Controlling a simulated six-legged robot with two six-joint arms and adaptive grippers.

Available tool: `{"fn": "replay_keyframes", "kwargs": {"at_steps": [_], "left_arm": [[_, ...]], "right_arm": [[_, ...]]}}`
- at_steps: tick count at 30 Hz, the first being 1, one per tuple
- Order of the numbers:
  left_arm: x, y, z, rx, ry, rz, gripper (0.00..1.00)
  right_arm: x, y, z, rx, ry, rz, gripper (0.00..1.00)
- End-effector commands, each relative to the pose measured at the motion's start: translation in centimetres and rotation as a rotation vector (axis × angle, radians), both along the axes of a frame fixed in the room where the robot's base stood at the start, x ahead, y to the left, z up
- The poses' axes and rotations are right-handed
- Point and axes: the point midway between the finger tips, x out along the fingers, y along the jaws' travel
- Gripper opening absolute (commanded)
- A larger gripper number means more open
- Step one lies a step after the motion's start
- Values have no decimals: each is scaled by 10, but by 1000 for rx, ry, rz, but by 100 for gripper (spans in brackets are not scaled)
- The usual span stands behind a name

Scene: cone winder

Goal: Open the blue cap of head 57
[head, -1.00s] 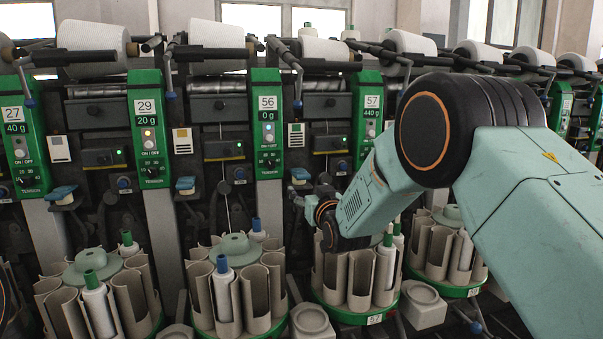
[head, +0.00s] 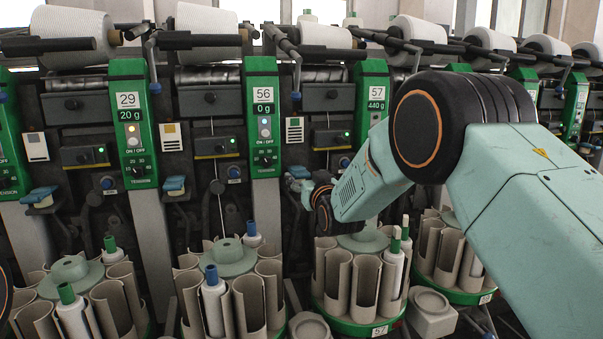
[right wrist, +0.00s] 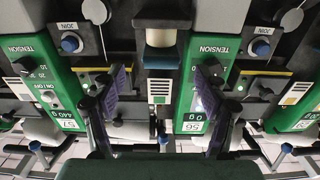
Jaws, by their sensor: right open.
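The blue cap (head: 298,172) of head 57 sits low between the green panels 56 and 57 in the head view, partly behind my wrist. My right gripper (head: 308,190) is right by it; its fingertips are mostly hidden there, so I cannot tell if they touch it. In the right wrist view my right gripper (right wrist: 163,80) is open, with two dark purple-padded fingers apart and nothing visibly held. That view is upside down, with panel 57 (right wrist: 55,112) at left and panel 56 (right wrist: 203,100) at right. My left gripper is not in view.
Panel 56 (head: 263,115) stands left of my wrist and panel 57 (head: 373,90) behind my arm. A carousel of beige tubes labelled 57 (head: 380,331) lies below my gripper. Another blue cap (head: 174,185) sits further left. Yarn cones (head: 325,36) line the top.

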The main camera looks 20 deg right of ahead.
Motion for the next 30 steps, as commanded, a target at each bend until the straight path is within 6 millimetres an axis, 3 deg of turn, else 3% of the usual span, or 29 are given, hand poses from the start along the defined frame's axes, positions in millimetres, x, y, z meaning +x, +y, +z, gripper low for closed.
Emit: {"fn": "replay_keyframes", "kwargs": {"at_steps": [15,30], "left_arm": [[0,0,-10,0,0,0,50],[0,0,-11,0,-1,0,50]], "right_arm": [[49,-2,-1,0,0,0,73],[56,-2,0,0,1,0,70]]}}
